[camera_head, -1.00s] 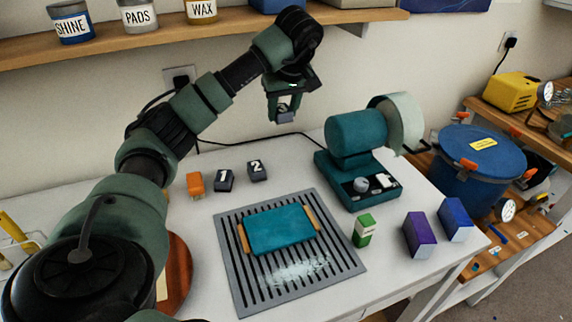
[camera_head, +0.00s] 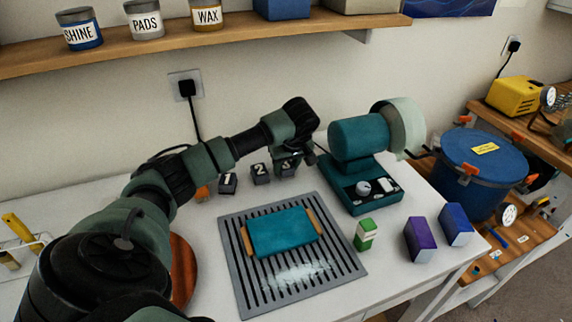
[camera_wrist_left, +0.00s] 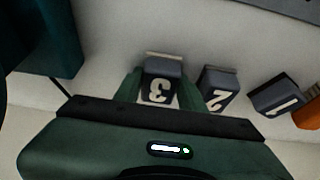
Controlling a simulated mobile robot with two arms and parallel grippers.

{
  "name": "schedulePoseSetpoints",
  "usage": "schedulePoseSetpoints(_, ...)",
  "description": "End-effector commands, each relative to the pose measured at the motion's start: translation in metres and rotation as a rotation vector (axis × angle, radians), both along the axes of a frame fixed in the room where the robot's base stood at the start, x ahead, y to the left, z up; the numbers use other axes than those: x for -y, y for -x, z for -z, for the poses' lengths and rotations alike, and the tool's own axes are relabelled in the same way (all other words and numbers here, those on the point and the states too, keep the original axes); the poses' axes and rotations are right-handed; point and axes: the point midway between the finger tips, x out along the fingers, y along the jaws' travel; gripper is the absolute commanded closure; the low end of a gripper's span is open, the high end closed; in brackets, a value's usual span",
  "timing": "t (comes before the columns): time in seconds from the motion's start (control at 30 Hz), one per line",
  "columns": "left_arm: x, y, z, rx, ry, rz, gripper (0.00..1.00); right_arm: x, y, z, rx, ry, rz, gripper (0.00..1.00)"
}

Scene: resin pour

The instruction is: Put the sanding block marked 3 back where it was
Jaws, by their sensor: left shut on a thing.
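The dark grey sanding block marked 3 (camera_head: 286,169) is between the fingers of my left gripper (camera_head: 285,160), which is shut on it. It is at or close to the white table top, at the right end of a row; I cannot tell if it touches the table. The left wrist view also shows block 3 (camera_wrist_left: 161,82) between the green fingers. The block marked 2 (camera_head: 260,172) stands just left of it, apart from it, and the block marked 1 (camera_head: 228,182) stands further left. My right gripper is out of view.
A teal machine (camera_head: 358,160) stands close to the right of block 3. A green-and-white box (camera_head: 365,234) and purple (camera_head: 419,238) and blue (camera_head: 456,224) blocks stand at the right.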

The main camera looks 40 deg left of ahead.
Motion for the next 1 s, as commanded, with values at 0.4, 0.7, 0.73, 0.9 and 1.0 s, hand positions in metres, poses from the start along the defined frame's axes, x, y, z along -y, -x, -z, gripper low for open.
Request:
schedulePoseSetpoints(0.4, 0.000, 0.000, 0.002, 0.002, 0.000, -0.001, 0.38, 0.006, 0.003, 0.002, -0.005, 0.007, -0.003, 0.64)
schedulePoseSetpoints(0.7, 0.000, 0.000, 0.001, 0.002, 0.000, -0.001, 0.38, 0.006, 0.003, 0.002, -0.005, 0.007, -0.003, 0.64)
schedulePoseSetpoints(0.73, 0.000, 0.000, 0.000, 0.002, 0.000, 0.000, 0.38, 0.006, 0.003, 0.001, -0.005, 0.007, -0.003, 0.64)
schedulePoseSetpoints(0.9, 0.004, 0.001, -0.015, 0.006, 0.000, 0.001, 0.38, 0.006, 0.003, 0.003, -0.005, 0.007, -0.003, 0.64)
schedulePoseSetpoints(1.0, 0.011, 0.004, -0.034, 0.008, -0.001, 0.003, 0.38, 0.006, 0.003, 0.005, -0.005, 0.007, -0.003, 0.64)
